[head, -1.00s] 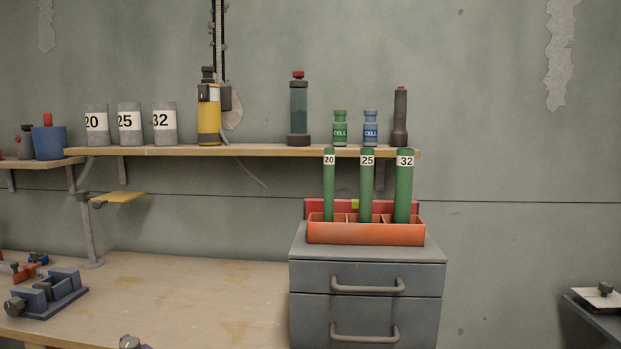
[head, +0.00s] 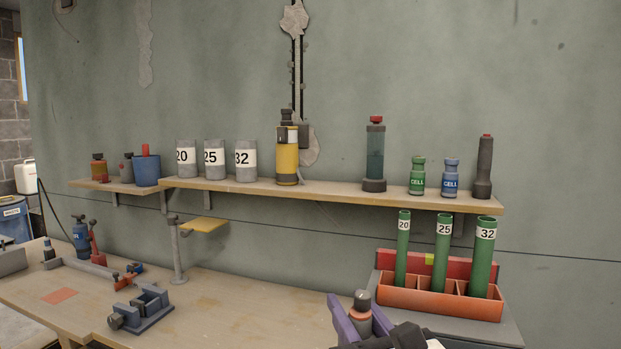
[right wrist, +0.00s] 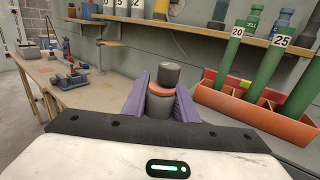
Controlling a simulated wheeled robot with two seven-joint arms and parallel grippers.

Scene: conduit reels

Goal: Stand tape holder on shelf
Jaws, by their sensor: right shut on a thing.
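My right gripper (head: 359,315) is low in the head view, below the shelf and left of the red tray. Its purple fingers are shut on a dark grey cylinder with an orange band and grey top (head: 361,300), which seems to be the tape holder. It stands roughly upright between the fingers in the right wrist view (right wrist: 160,104); its lower part is hidden. The long wooden shelf (head: 335,195) runs along the wall above and beyond the gripper. My left gripper is not in view.
The shelf bears numbered grey cups (head: 215,160), a yellow cylinder (head: 287,160), a teal cylinder (head: 375,158), two CELL bottles (head: 417,177) and a dark torch-like tube (head: 484,168). Gaps show beside the teal cylinder. Green tubes (head: 442,252) stand in an orange-red tray (head: 400,298) below.

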